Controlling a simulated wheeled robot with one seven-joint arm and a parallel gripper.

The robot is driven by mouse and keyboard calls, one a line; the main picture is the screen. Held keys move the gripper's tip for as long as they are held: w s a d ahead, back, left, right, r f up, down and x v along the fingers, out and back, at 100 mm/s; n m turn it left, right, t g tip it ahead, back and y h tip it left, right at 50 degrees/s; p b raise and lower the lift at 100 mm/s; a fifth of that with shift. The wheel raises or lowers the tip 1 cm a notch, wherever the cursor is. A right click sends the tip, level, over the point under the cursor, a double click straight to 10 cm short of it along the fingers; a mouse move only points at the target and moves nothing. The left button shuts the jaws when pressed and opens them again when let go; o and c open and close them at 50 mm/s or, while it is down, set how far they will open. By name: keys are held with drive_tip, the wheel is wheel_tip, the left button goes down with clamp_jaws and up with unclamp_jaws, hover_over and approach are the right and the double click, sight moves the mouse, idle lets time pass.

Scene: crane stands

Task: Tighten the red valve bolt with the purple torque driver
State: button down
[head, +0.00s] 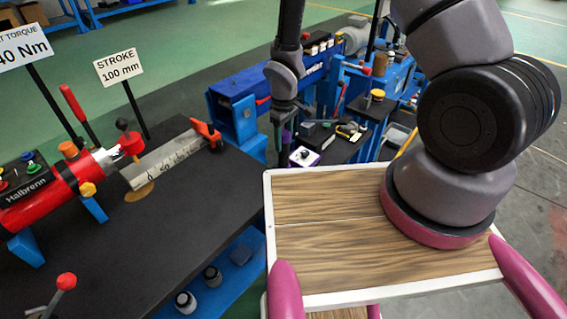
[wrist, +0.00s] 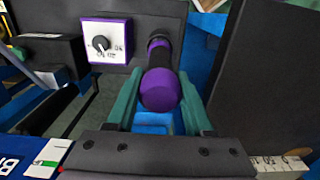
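The purple torque driver (wrist: 160,90) has a purple rounded end and a dark and purple body, and stands beside a white dial box with a purple edge. It shows small in the head view (head: 286,138). My gripper (wrist: 160,95) has its two green fingers on either side of the driver, with narrow gaps visible, so it looks open around it. In the head view my gripper (head: 284,128) points down at the tool bench. A red-topped fitting (head: 130,140) rises at the end of the red Halbrenn cylinder (head: 45,205); it looks like the valve bolt.
Signs reading STROKE 100 mm (head: 119,67) and 40 Nm (head: 25,45) stand behind. The dial box (wrist: 105,42) is close to the driver. A dark panel (wrist: 270,80) stands right of my fingers.

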drive_tip(key=shift+r, duration=5.7)
